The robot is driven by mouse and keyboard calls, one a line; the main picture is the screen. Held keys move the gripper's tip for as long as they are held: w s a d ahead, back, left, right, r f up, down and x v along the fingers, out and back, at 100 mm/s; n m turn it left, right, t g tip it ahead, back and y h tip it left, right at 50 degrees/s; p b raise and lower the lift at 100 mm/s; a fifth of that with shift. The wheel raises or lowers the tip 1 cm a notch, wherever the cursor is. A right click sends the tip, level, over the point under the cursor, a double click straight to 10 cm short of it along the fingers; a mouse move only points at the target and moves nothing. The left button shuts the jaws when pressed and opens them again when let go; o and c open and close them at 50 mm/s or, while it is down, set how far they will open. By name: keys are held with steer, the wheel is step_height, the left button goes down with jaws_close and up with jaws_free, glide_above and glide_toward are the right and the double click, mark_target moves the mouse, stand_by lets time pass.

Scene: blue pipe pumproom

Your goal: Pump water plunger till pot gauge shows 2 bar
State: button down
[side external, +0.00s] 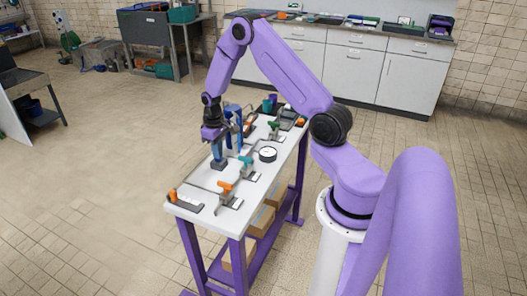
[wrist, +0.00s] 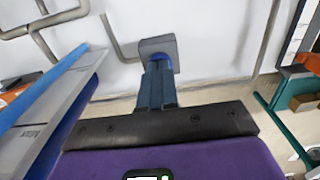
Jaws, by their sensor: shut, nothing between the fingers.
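My gripper (side external: 218,154) points down over the white bench. Its two dark blue fingers are together and empty; they also show in the wrist view (wrist: 160,80). Right at the fingertips is a small grey block with a blue part, which looks like the water plunger (wrist: 158,43); its grey block shows below my fingers in the side view (side external: 219,165). The fingers overlap the blue part, and I cannot tell whether they touch it. A round white-faced gauge (side external: 267,154) with a black rim lies to the right; its reading is too small to make out.
Blue upright pipework (side external: 234,126) stands just behind my gripper. Valves with orange (side external: 225,186) and teal (side external: 246,161) handles stand on the bench (side external: 203,182). Grey pipes (wrist: 50,20) run across its top. A long blue-edged grey part (wrist: 45,100) lies left in the wrist view.

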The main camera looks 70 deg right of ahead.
stand_by(0.5)
step_height(320, 180, up, 8)
stand_by(0.9)
steer(key=s+a+r+n, duration=0.2)
steer(key=s+a+r, duration=0.15)
steer(key=a, duration=0.35)
steer(key=s+a+r+n, duration=0.2)
steer(key=s+a, duration=0.2)
steer(key=a, duration=0.2)
steer(key=s+a+r+n, duration=0.2)
steer(key=s+a+r, duration=0.1)
steer(key=a, duration=0.4)
steer(key=s+a+r+n, duration=0.1)
steer(key=s+a+n, duration=0.1)
steer(key=s, duration=0.8)
steer(key=s+a+r+n, duration=0.1)
steer(key=s+n, duration=0.3)
steer(key=s, duration=0.6)
steer(key=shift+s+a+r+n, duration=0.3)
steer(key=shift+a+r, duration=0.1)
steer(key=shift+r, duration=0.25)
steer(key=shift+w, duration=0.1)
